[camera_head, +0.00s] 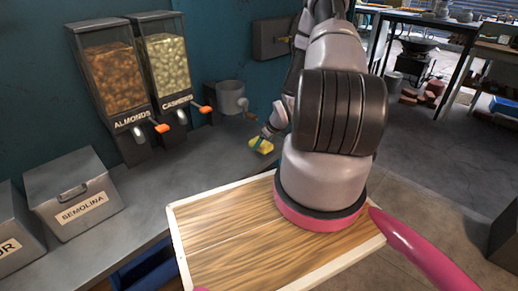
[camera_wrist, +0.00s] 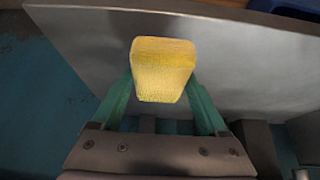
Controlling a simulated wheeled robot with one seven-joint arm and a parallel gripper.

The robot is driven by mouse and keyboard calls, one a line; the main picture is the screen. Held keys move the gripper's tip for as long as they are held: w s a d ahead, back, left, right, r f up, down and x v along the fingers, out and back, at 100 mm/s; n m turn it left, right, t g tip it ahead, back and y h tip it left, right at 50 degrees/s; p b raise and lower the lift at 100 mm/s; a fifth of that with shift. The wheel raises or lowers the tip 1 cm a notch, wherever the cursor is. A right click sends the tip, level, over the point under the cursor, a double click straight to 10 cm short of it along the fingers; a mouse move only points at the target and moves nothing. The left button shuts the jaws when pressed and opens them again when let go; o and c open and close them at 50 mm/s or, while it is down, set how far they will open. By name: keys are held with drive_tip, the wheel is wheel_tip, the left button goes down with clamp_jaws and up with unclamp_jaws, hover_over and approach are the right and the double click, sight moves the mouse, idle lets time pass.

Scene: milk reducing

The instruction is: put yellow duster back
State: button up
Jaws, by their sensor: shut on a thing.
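The yellow duster (camera_head: 261,145) is a small yellow block at the tip of my arm, over the grey counter in the head view. In the wrist view the duster (camera_wrist: 162,68) sits between the two green fingers of my gripper (camera_wrist: 163,95), which is shut on it. In the head view my gripper (camera_head: 264,138) is small and partly hidden behind the duster and my arm. I cannot tell whether the duster touches the counter (camera_head: 190,172) or is held just above it.
Almond (camera_head: 112,80) and cashew (camera_head: 168,66) dispensers stand against the teal wall, left of my gripper. A grey mug-like container (camera_head: 231,97) stands behind it. A semolina bin (camera_head: 75,195) is at the left. The counter between the bins and my gripper is clear.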

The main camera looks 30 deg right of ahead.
drive_tip(key=shift+w+a, duration=0.2)
drive_tip(key=shift+w, duration=0.35)
drive_tip(key=shift+w+a, duration=0.25)
drive_tip(key=shift+w, duration=0.2)
drive_tip(key=shift+d+f, duration=0.1)
drive_tip(key=shift+f, duration=1.65)
drive_tip(key=shift+f, duration=0.15)
drive_tip(key=o, duration=1.2)
